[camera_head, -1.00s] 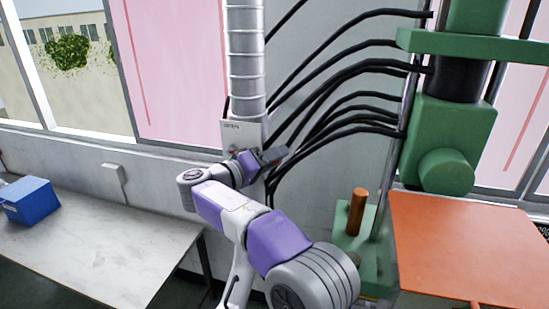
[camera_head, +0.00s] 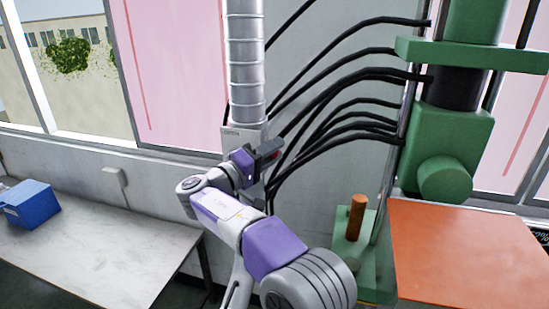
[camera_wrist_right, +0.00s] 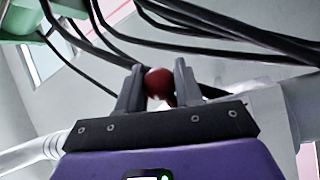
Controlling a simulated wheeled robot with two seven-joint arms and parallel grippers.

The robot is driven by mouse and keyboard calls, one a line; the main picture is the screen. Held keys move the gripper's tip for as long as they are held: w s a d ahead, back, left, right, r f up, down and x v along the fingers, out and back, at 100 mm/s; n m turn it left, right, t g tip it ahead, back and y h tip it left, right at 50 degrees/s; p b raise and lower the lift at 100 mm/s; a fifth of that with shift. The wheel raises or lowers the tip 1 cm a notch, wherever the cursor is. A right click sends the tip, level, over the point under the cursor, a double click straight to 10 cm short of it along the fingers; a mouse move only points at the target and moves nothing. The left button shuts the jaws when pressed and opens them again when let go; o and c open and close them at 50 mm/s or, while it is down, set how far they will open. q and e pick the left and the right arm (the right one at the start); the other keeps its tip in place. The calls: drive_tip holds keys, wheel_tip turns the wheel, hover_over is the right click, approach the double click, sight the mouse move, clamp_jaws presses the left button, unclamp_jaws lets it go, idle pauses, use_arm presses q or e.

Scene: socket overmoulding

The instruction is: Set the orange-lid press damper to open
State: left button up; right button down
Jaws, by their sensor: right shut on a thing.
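The silver ribbed duct (camera_head: 246,60) runs down the wall, with a small grey label plate (camera_head: 231,134) at its lower end. The plate's lettering is too small to read surely. My right gripper (camera_head: 270,150) is just in front of the plate's right side. In the right wrist view, its two dark fingers (camera_wrist_right: 158,90) are shut on a round red knob (camera_wrist_right: 158,82). The knob's lever is mostly hidden behind the gripper. The green press (camera_head: 450,150) with its flat orange lid (camera_head: 460,245) stands at the right. My left gripper is not in view.
Several black hoses (camera_head: 345,100) run from the press toward the duct, close beside my right gripper. An orange-brown cylinder (camera_head: 357,215) stands on a green base. A pale table (camera_head: 110,250) with a blue box (camera_head: 31,205) is at the left.

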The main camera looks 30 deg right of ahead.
drive_tip(key=shift+w+a+r+n+t+h+p, duration=0.2)
drive_tip(key=shift+r+n+t+h, duration=0.1)
drive_tip(key=shift+r+n, duration=0.35)
drive_tip(key=shift+w+a+r+n+t+h+p, duration=0.15)
drive_tip(key=shift+w+r+n+t+h, duration=0.15)
drive_tip(key=shift+r+n, duration=0.3)
drive_tip(key=shift+w+a+r+n+t+h+p, duration=0.1)
drive_tip(key=shift+w+a+r+n+t+h, duration=0.15)
drive_tip(key=shift+r+n, duration=0.4)
drive_tip(key=shift+s+f, duration=0.1)
drive_tip(key=shift+f, duration=0.05)
drive_tip(key=c, duration=0.8)
unclamp_jaws()
drive_tip(key=shift+f, duration=0.1)
drive_tip(key=shift+a+f, duration=0.1)
drive_tip(key=shift+a, duration=0.1)
drive_tip(key=b+v, duration=0.2)
drive_tip(key=v, duration=0.5)
drive_tip(key=shift+a, duration=0.1)
